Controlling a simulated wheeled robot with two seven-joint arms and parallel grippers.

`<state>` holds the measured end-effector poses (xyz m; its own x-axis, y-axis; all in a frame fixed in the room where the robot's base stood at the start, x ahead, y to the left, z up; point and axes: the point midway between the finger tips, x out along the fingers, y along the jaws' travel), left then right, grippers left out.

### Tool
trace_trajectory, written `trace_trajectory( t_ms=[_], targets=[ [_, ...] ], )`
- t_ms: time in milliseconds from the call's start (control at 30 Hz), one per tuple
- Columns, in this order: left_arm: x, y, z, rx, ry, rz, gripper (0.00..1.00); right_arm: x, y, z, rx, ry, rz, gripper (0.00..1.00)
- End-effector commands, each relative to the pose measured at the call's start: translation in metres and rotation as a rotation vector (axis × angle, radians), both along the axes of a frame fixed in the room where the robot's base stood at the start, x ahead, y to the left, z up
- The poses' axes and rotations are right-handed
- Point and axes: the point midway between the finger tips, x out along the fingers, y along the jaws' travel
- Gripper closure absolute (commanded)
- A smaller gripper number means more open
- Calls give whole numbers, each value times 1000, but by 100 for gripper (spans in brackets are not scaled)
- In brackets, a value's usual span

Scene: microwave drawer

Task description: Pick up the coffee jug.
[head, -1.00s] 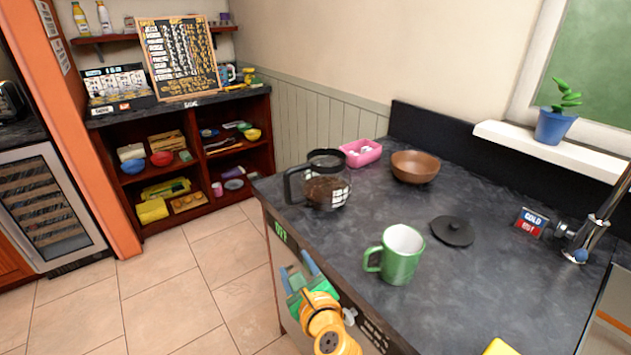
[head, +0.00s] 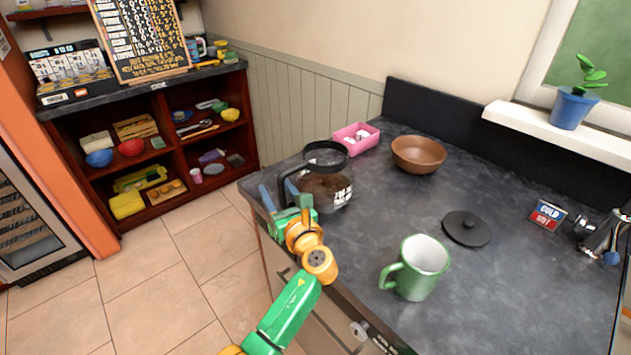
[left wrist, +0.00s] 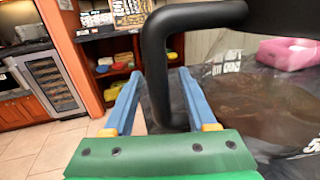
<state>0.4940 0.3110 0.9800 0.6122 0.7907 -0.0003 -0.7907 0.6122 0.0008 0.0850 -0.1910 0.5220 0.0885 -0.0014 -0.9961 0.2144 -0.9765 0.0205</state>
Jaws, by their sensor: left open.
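The coffee jug (head: 327,188) is glass with a black rim and black handle, and dark coffee shows inside. It stands upright on the dark counter near its left edge. My left gripper (head: 281,193) is at the jug's handle side, in front of the counter edge. In the left wrist view the black handle (left wrist: 157,75) stands between the two blue fingers of the open gripper (left wrist: 158,90). I cannot tell whether a finger touches it. The jug's glass body fills the right of that view. My right gripper is not in view.
A green mug (head: 418,270) and a black lid (head: 467,228) are on the counter right of my arm. A brown bowl (head: 418,153) and a pink box (head: 356,138) stand behind the jug. A wooden shelf (head: 160,145) is at the far left, with open floor before it.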

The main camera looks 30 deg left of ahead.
Motion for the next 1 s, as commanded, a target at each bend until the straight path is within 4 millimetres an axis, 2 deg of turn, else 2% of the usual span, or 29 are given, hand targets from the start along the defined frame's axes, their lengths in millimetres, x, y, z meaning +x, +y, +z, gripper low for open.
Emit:
trace_trajectory(
  t_ms=[167, 300, 367, 400, 1000],
  targets=[
    [0, 0, -1, -1, 1, -1, 43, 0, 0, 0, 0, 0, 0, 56],
    [0, 0, -1, -1, 0, -1, 81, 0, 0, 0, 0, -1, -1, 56],
    [0, 0, 0, -1, 0, -1, 97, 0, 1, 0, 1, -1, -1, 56],
    [0, 0, 0, -1, 1, -1, 100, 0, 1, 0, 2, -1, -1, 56],
    [0, 0, 0, -1, 1, -1, 100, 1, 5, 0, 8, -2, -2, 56]
  ],
)
